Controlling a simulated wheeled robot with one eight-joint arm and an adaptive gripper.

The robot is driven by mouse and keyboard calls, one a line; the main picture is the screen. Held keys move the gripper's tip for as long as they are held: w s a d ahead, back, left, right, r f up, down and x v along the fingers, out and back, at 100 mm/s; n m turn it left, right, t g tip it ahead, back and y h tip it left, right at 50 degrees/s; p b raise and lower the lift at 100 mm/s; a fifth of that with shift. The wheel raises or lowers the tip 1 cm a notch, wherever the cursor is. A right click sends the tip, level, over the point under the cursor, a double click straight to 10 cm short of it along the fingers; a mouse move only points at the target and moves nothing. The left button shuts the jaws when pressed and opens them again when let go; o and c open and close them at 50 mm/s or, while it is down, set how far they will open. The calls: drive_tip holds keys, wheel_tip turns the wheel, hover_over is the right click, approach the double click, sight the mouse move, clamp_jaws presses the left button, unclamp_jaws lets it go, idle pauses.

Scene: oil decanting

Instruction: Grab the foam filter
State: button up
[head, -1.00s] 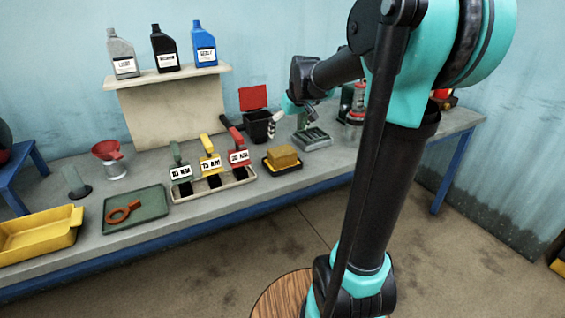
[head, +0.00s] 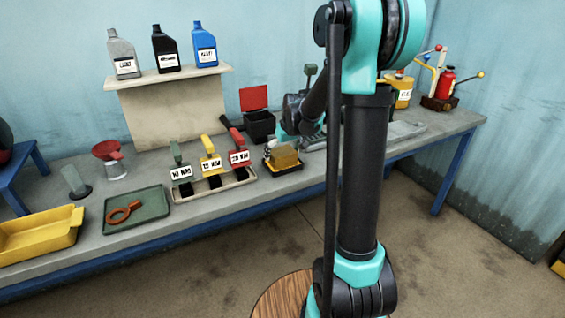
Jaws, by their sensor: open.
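The foam filter, a tan-yellow block (head: 285,158), sits on a small dark tray with a yellow edge (head: 287,169) near the bench's front edge. My gripper (head: 270,148) is open at the foam's back left side, low over the bench. Its fingers are small and partly hidden, so I cannot tell whether they touch the foam.
A rack with green, yellow and red labelled handles (head: 212,185) stands left of the foam. A black bin (head: 260,126) is behind it. A grey tray (head: 403,131) lies to the right. A green tray with an orange ring tool (head: 135,215) is further left.

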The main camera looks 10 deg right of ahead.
drive_tip(key=shift+f, duration=0.15)
drive_tip(key=c, duration=1.2)
